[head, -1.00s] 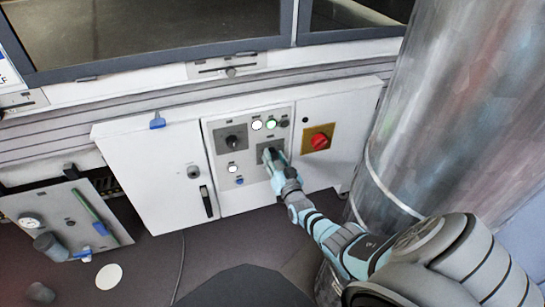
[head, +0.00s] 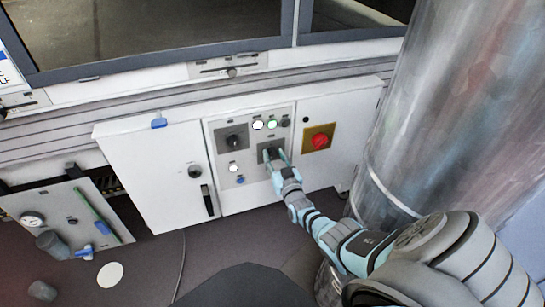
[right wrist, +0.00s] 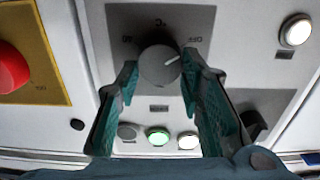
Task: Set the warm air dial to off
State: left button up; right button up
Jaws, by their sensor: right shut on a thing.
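The gripped dial (right wrist: 160,66) is a dark round knob on a grey plate in the control panel, and I take it as the warm air dial. In the right wrist view its white mark points up and right, toward the small label at that side. The labels appear upside down; the right one looks like OFF, but it is too small to be sure. My right gripper (right wrist: 161,73) has one teal finger at each side of the knob and is shut on it. In the head view the right gripper (head: 273,157) partly hides the dial. My left gripper is out of view.
A second dial (head: 233,139) is up and left on the same panel (head: 219,185). Lit round buttons (head: 258,125) sit above the gripped dial. A red rotary switch (head: 319,141) on a yellow plate is to the right.

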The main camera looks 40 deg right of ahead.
jog(key=o, duration=1.2)
jog(key=shift+a, duration=0.25)
jog(key=shift+c, duration=0.2)
jog(key=shift+r, duration=0.1)
jog(key=shift+s+d, duration=0.15)
jog(key=shift+s, duration=0.3)
jog(key=v, duration=1.1)
jog(key=shift+a+r, duration=0.2)
jog(key=shift+a, duration=0.1)
jog(key=shift+s, duration=0.15)
